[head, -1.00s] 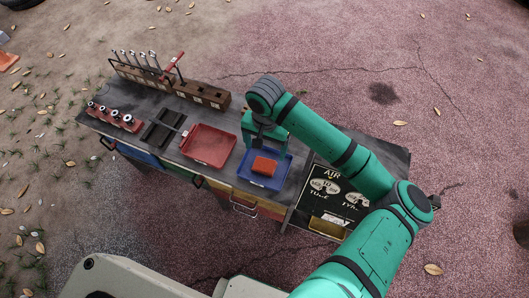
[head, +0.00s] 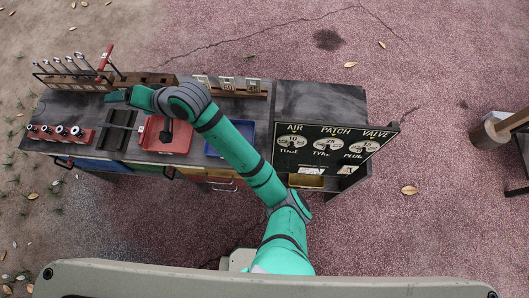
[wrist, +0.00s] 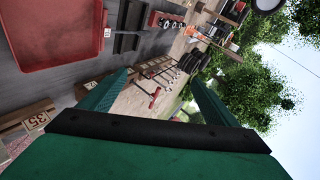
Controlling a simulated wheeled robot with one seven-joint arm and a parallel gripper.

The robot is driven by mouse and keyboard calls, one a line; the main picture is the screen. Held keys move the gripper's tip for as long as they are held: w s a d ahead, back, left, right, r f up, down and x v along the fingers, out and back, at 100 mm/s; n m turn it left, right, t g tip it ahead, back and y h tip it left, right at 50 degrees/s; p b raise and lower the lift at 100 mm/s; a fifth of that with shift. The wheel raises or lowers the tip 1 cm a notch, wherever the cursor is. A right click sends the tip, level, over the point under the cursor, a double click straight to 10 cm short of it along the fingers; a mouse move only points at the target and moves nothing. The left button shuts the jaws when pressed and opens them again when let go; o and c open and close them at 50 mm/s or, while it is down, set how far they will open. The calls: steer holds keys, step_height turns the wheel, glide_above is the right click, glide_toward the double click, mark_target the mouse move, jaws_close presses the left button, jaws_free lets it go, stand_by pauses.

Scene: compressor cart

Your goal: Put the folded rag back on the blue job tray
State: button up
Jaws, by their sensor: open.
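The blue job tray (head: 248,130) is on the cart top, right of the red tray, and my arm crosses over much of it. I do not see the folded rag now in either view; the part of the blue tray behind my arm is hidden. My gripper (head: 112,97) is over the left part of the cart, pointing left near the tool rack. In the wrist view my gripper (wrist: 159,75) has its two fingers wide apart with nothing between them.
A red tray (head: 152,143) lies partly under my wrist; it also shows in the wrist view (wrist: 50,50). A dark divided tray (head: 118,132), a socket rail (head: 60,133) and a tool rack (head: 70,80) stand left. A price board (head: 330,148) and bare top (head: 320,98) are right.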

steer(key=w+d+m+t, duration=0.2)
steer(key=d+m+t, duration=0.4)
steer(key=t, duration=0.3)
steer(key=s+d+f+m+t+h, duration=0.15)
steer(key=s+d+f+h, duration=0.25)
steer(key=d, duration=0.4)
steer(key=s+d+f+t+h, duration=0.2)
steer(key=s+d+f+h, duration=0.1)
steer(key=s+d+f, duration=0.3)
steer(key=s+d+n+h, duration=0.4)
steer(key=s+d+n, duration=0.3)
steer(key=s+d, duration=1.1)
steer(key=shift+s+d+r+h, duration=0.25)
steer(key=shift+d+h, duration=0.15)
steer(key=shift+d, duration=0.05)
